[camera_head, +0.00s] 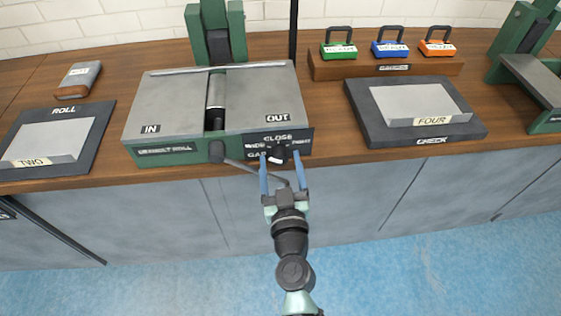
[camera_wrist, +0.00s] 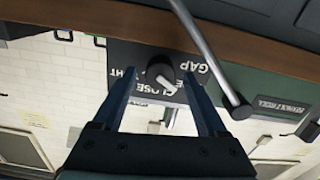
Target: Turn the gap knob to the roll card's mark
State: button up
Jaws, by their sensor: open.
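The gap knob (camera_head: 279,152) is dark with a white pointer. It sits on the black front panel (camera_head: 305,141) of the green roll machine, among the words CLOSE, WIDE and GAP. I cannot tell which word the pointer faces. My gripper (camera_head: 282,160) is open in front of the panel, its blue fingers on either side of the knob. In the wrist view the knob (camera_wrist: 160,72) shows between the fingertips (camera_wrist: 158,78); contact cannot be told. A dark slab marked ROLL (camera_head: 92,122) at the left bears a grey plate labelled TWO (camera_head: 32,162).
A crank (camera_head: 240,165) juts from the machine front just left of my gripper. A slab marked CHECK (camera_head: 470,128) bears a plate labelled FOUR. Green, blue and orange handled blocks stand on a wooden rack (camera_head: 330,70). A grey block (camera_head: 80,79) lies behind the ROLL slab.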

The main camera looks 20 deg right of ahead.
grip_shut()
dwell(0.4)
jog(key=shift+m, duration=0.3)
jog(key=m, duration=0.5)
jog(key=shift+d+m, duration=0.1)
jog(key=shift+m, duration=0.2)
jog(key=m, duration=1.1)
jog(key=shift+f+m, duration=0.15)
jog(key=shift+m, duration=0.25)
jog(key=m, duration=0.5)
jog(key=shift+m, duration=0.4)
